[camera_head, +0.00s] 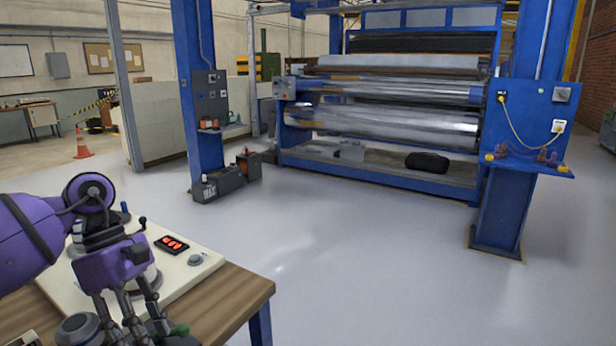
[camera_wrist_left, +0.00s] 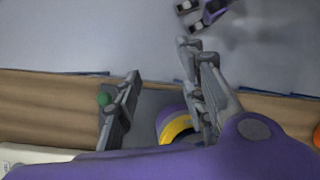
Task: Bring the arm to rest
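My left arm, purple, comes in from the left in the head view. Its left gripper (camera_head: 140,328) points down over the front of the wooden table (camera_head: 232,298), beside a pale control panel (camera_head: 200,274). In the left wrist view my left gripper (camera_wrist_left: 160,95) has its grey fingers spread apart, with nothing held between them. A purple and yellow ring-shaped thing (camera_wrist_left: 174,125) shows behind the fingers, partly hidden. A small purple and grey part shows at the top of that view; I cannot tell whether it is my right gripper. My right arm does not show in the head view.
The panel carries a red display (camera_head: 171,244) and a grey knob (camera_head: 195,260). A large blue roller machine (camera_head: 380,175) stands at the back, with a blue post (camera_head: 515,215) at right. Open grey floor (camera_head: 370,270) lies between table and machine. An orange cone (camera_head: 83,145) stands far left.

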